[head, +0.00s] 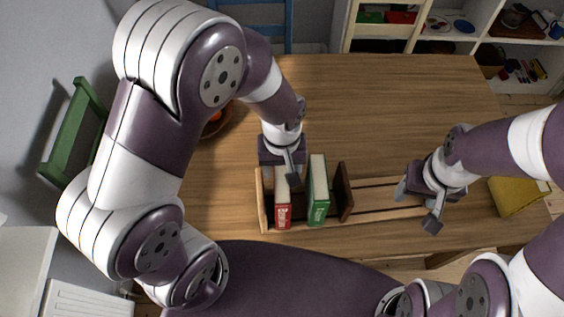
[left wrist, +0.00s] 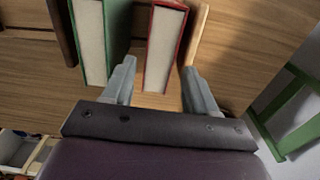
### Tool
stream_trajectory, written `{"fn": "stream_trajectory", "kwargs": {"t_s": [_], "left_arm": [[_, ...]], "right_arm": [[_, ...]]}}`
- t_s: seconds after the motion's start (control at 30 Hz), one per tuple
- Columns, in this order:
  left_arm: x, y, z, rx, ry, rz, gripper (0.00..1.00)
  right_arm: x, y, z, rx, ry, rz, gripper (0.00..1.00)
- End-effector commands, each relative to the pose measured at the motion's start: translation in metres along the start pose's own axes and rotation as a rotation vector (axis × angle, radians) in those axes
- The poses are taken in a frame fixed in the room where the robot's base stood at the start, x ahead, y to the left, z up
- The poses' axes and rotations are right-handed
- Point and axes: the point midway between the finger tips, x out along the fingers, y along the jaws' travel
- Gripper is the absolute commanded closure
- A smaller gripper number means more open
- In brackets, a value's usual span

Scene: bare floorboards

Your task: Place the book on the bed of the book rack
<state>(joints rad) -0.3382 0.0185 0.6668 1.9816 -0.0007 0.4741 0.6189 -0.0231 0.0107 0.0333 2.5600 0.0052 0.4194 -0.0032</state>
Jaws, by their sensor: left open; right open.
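The wooden book rack (head: 375,199) lies near the front of the table, with its slatted bed running to the right. A red book (head: 283,212) and a green book (head: 318,190) stand upright between its left end and a dark divider (head: 343,191). My left gripper (head: 285,172) is open over the red book. In the left wrist view its fingers (left wrist: 160,92) lie on either side of the red book (left wrist: 163,50), with the green book (left wrist: 100,40) beside it. My right gripper (head: 420,205) is open and empty above the right part of the rack.
The wooden table (head: 380,110) is largely clear behind the rack. A bowl with orange fruit (head: 212,125) is partly hidden behind my left arm. A green chair (head: 75,135) stands at the left, a blue chair (head: 262,22) behind, and white shelves (head: 480,25) at the back right.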

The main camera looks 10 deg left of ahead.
Motion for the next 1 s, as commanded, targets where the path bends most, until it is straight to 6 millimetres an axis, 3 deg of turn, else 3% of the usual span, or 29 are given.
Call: {"fn": "stream_trajectory", "kwargs": {"t_s": [0.17, 0.4, 0.5, 1.0], "left_arm": [[-0.025, -0.002, -0.001, 0.004, 0.002, 0.002, 0.43], [-0.062, -0.078, 0.002, 0.225, 0.089, 0.024, 0.43], [-0.066, -0.093, 0.007, 0.288, 0.112, 0.021, 0.43], [-0.066, -0.094, 0.007, 0.302, 0.116, 0.020, 0.43]], "right_arm": [[0.002, 0.000, 0.000, 0.000, 0.000, 0.000, 0.42], [0.001, 0.000, 0.000, 0.000, 0.000, 0.000, 0.42], [0.002, 0.000, 0.000, 0.000, 0.000, 0.000, 0.42], [0.001, 0.000, 0.000, 0.000, 0.000, 0.000, 0.42]]}}
